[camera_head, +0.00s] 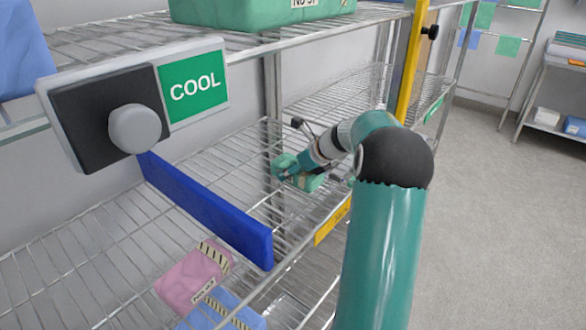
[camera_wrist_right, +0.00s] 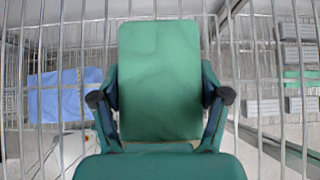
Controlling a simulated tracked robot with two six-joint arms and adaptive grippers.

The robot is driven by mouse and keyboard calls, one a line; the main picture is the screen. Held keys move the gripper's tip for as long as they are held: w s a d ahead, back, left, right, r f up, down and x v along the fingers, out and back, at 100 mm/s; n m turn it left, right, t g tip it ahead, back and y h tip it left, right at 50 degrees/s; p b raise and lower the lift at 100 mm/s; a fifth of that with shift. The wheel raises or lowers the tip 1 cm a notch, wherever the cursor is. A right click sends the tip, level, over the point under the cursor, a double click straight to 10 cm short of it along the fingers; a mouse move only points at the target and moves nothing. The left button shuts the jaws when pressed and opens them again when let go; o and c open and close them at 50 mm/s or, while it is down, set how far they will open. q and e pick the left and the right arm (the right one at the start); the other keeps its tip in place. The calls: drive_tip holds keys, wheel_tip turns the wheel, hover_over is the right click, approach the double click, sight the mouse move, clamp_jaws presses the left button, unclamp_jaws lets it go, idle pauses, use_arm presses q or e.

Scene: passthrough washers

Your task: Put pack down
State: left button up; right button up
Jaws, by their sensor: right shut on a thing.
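A green pack (camera_wrist_right: 160,80) is between the two fingers of my right gripper (camera_wrist_right: 160,105) in the right wrist view, with a finger touching each side. In the head view my right arm reaches in over the wire shelf (camera_head: 262,150), and my right gripper (camera_head: 285,170) is small there with the green pack (camera_head: 310,182) at it. I cannot tell from the head view whether the pack touches the shelf wires. My left gripper does not show in either view.
A blue divider bar (camera_head: 205,210) crosses the shelf at left. A pink pack (camera_head: 190,275) and a blue pack (camera_head: 225,310) lie lower down. A COOL sign with a knob (camera_head: 135,128) is at left. A yellow post (camera_head: 411,65) stands beyond my arm. Bare wires lie around the gripper.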

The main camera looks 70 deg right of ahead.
drive_tip(key=o, duration=1.4)
drive_tip(key=v, duration=1.2)
